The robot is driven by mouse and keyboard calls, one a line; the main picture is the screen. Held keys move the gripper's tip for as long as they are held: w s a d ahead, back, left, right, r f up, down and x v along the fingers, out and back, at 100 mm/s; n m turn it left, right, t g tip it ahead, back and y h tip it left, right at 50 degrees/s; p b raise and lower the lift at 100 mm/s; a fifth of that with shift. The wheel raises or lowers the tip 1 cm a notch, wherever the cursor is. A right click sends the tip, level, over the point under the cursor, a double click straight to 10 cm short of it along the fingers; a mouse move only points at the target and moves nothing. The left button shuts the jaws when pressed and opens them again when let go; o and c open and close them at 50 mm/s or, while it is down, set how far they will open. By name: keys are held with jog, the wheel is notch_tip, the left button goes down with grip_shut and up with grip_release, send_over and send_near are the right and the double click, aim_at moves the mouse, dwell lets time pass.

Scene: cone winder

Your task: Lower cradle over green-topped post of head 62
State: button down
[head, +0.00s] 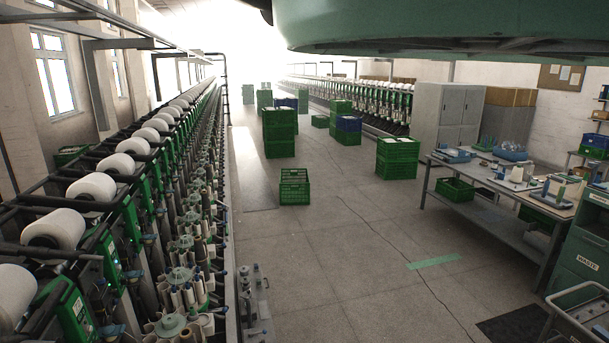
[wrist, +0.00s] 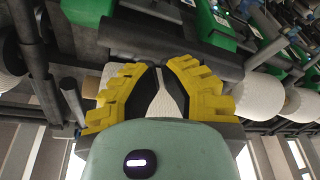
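My gripper (wrist: 160,67) shows only in the wrist view, with two yellow stepped fingers and dark inner pads. The pads come close together at the far end, with a narrow pale wedge between them. I cannot tell whether they grip anything. A dark grey bar (wrist: 185,50) crosses just beyond the fingertips; whether they touch it is unclear. Green winding-head housings (wrist: 213,22) lie beyond it. A white yarn package (wrist: 262,95) is right of the fingers. The head view shows the row of green heads (head: 73,312) at left. No green-topped post or number 62 can be made out.
White packages (head: 92,187) line the winder along the left. Green crates (head: 294,187) stand in the aisle. A workbench (head: 487,181) and a waste bin (head: 588,240) are at right. The middle floor (head: 345,235) is clear.

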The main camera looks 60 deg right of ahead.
jog(key=shift+w+f+b, duration=0.1)
jog(key=shift+f+b, duration=2.5)
jog(key=shift+f, duration=0.5)
jog(key=shift+p+v, duration=1)
jog(key=shift+p, duration=0.05)
notch_tip(320, 180, up, 6)
jog(key=s+d+p, duration=0.2)
jog(key=p, duration=0.6)
jog(key=shift+s+d+f+p, duration=0.2)
jog(key=shift+s+d+p, duration=0.05)
jog(key=shift+d+p, duration=0.05)
